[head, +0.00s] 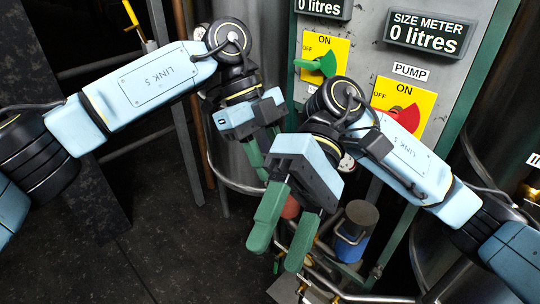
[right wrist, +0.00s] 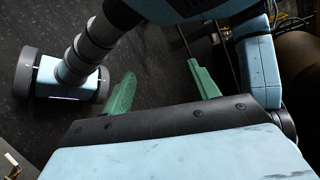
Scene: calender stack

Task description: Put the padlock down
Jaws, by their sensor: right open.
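My right gripper (head: 276,250) is in the lower middle of the head view, its green fingers pointing down. In the right wrist view my right gripper (right wrist: 163,84) has its two fingers wide apart, with only dark floor between them. My left gripper (head: 262,155) is behind and to the left of the right one; its fingertips are partly hidden, so its opening is unclear. I cannot make out a padlock in either view. A small red object (head: 290,207) shows behind the right fingers, too covered to identify.
A grey control panel (head: 368,62) with a green switch handle (head: 318,65) and a red pump switch handle (head: 404,118) stands behind the arms. Pipes and a blue cylinder with a dark top (head: 352,243) are close to the right gripper. Dark floor (head: 150,245) is open at lower left.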

